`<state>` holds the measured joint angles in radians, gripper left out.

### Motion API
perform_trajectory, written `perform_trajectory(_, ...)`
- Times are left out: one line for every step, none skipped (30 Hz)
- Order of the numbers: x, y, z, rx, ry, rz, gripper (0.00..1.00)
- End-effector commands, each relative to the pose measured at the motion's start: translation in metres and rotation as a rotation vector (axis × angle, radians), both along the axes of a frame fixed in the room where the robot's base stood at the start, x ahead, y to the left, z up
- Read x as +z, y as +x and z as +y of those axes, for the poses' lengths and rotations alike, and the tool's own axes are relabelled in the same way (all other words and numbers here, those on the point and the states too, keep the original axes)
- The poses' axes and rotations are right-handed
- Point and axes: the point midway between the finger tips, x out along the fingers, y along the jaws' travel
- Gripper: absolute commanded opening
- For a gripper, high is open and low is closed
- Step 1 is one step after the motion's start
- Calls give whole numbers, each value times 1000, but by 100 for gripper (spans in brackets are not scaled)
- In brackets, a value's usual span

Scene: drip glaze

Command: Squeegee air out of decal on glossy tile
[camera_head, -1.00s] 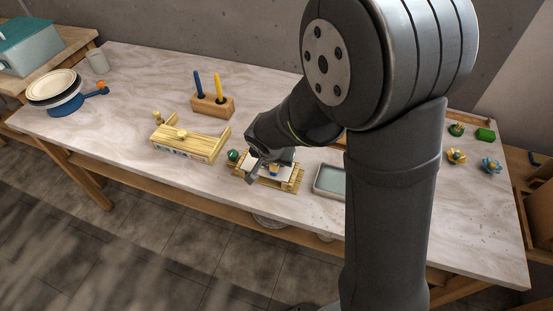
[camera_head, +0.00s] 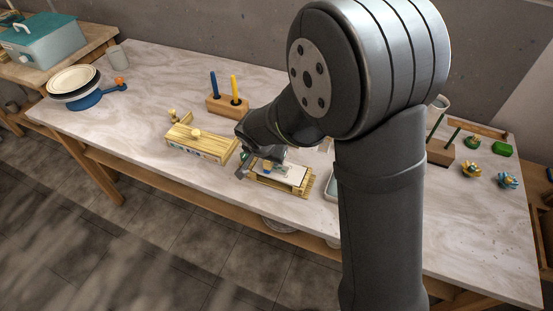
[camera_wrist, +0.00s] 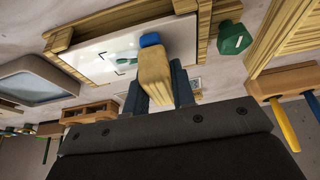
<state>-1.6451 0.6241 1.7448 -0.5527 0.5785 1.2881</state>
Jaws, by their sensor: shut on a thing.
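My gripper (camera_wrist: 157,85) is shut on a squeegee (camera_wrist: 154,72) with a pale wooden handle and a blue end. In the wrist view the blue end is over the white glossy tile (camera_wrist: 92,57), near one end of it; I cannot tell whether it touches. The tile lies in a wooden frame (camera_wrist: 62,40), and also shows in the head view (camera_head: 287,171). A green decal (camera_wrist: 127,62) with dark corner marks is on the tile beside the squeegee, partly hidden by it. In the head view my gripper (camera_head: 262,168) is at the left end of the tile.
A green knob-like object (camera_wrist: 233,38) is close beside the frame. A slatted wooden box (camera_head: 204,140) stands left of the frame, and a holder (camera_head: 228,105) with blue and yellow sticks behind. A shallow grey tray (camera_wrist: 42,80) lies on the tile's other side.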

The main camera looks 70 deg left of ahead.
Motion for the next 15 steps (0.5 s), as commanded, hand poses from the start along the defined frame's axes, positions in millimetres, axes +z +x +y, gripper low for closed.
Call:
perform_trajectory(0,-1,1,0,0,0,5)
perform_trajectory(0,-1,1,0,0,0,5)
perform_trajectory(0,-1,1,0,0,0,5)
perform_trajectory(0,-1,1,-1,1,0,5)
perform_trajectory(0,-1,1,0,1,-1,5)
perform_trajectory(0,-1,1,0,1,-1,5)
perform_trajectory(0,-1,1,0,1,-1,5)
perform_trajectory(1,-1,1,0,1,0,5)
perform_trajectory(2,-1,1,-1,2,0,5)
perform_trajectory(4,-1,2,0,3,0,5)
perform_trajectory(6,-1,2,0,4,-1,5)
perform_trajectory(11,-1,2,0,5,-1,5)
perform_trajectory(14,0,2,0,5,-1,5)
perform_trajectory(18,0,2,-1,5,-1,5)
perform_trajectory(23,-1,2,-1,5,0,5)
